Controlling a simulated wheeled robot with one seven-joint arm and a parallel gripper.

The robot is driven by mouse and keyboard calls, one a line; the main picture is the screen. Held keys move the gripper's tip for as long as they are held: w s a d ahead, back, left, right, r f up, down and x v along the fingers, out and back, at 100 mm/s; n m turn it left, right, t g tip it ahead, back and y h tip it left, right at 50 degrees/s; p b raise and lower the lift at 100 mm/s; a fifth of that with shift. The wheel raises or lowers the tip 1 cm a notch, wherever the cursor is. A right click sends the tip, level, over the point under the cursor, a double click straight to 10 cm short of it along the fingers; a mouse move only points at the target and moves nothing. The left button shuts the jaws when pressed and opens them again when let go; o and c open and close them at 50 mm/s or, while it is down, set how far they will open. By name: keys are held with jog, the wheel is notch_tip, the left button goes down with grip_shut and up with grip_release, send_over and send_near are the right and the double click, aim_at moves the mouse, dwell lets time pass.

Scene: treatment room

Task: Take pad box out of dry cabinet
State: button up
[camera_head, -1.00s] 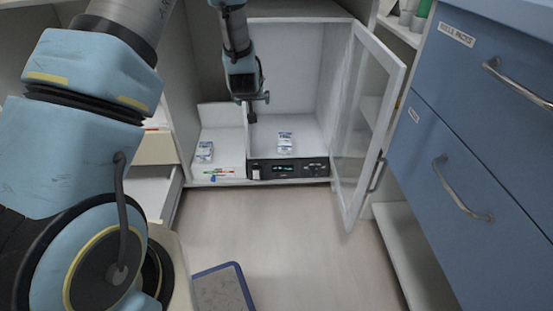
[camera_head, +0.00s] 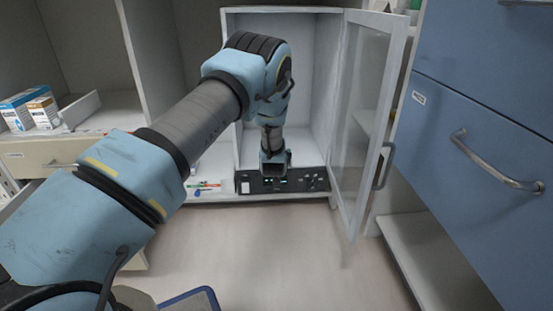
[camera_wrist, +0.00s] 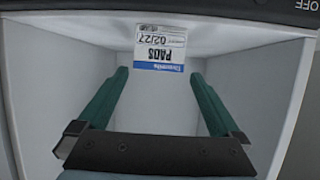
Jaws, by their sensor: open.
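The dry cabinet (camera_head: 326,80) stands open in the head view, with its glass door (camera_head: 362,110) swung out to the right. The pad box (camera_wrist: 160,48) is white with a blue band and shows "PADS 02/27" upside down in the wrist view. It lies inside on the white cabinet floor. My gripper (camera_wrist: 160,74) is open, with its two green fingers spread wide. In the wrist view the box appears beyond the fingertips, roughly centred between them, with nothing gripped. In the head view my arm hides the box and the fingers.
A dark control panel (camera_head: 310,180) runs along the cabinet's lower front edge. Coloured pens (camera_head: 204,186) lie on the ledge to its left. Boxes (camera_head: 42,108) stand on the left shelf. Blue drawers (camera_head: 480,130) with metal handles flank the right side.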

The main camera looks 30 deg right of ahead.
jog(key=b+x, duration=0.3)
jog(key=x, duration=0.2)
jog(key=shift+d+f+b, duration=0.2)
jog(key=shift+b, duration=0.1)
jog(key=shift+w+d, duration=0.2)
jog(key=shift+w, duration=0.15)
jog(key=shift+r, duration=0.1)
jog(key=c, duration=1.4)
